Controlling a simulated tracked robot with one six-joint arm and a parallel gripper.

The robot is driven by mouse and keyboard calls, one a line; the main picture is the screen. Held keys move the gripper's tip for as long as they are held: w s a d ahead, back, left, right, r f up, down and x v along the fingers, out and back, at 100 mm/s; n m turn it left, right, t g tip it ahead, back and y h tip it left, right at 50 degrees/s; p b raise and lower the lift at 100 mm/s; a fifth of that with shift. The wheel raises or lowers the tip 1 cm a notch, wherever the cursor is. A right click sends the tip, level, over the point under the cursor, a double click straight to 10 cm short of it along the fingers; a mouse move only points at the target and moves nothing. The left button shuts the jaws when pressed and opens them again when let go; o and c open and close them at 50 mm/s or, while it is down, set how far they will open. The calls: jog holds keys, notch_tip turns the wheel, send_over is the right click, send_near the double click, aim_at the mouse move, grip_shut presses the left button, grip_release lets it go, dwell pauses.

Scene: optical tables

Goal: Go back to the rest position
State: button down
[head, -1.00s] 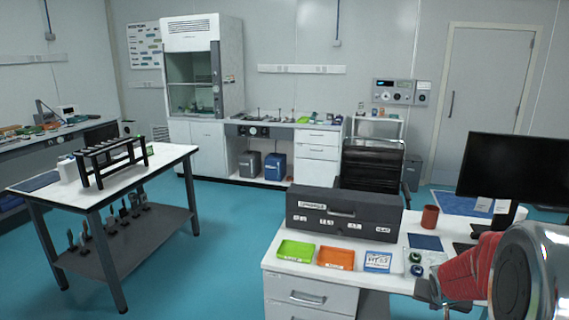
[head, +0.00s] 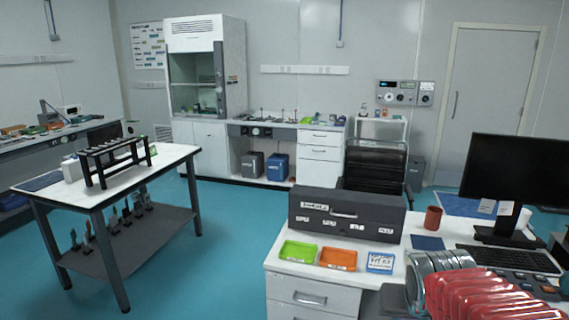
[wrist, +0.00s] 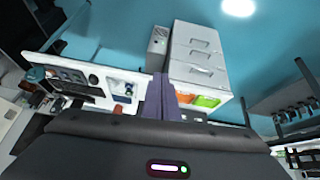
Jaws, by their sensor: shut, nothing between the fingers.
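My gripper (wrist: 163,84) shows in the wrist view as two dark purplish fingers side by side. They are closed together with nothing between them. The desk appears at an angle beyond the fingers, with its white drawer unit (wrist: 198,55) and the green tray (wrist: 207,101) and orange tray (wrist: 184,98) near the fingertips in the picture. In the head view my red and metal arm links fill the lower right corner, in front of the desk. The gripper itself is not visible there.
The white desk (head: 283,268) holds a dark drawer box (head: 345,218), green tray (head: 298,251), orange tray (head: 338,259), blue-and-white tray (head: 380,262), red-brown cup (head: 433,218), keyboard (head: 507,259) and monitor (head: 512,180). A table with a black rack (head: 117,160) stands left. Blue floor (head: 230,240) between is clear.

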jog(key=s+a+r+n+y, duration=0.1)
jog(key=s+a+n+y, duration=0.1)
jog(key=s+a, duration=0.7)
jog(key=s, duration=0.3)
jog(key=shift+s+r+n, duration=0.3)
jog(key=shift+s+r, duration=0.1)
jog(key=shift+s, duration=0.1)
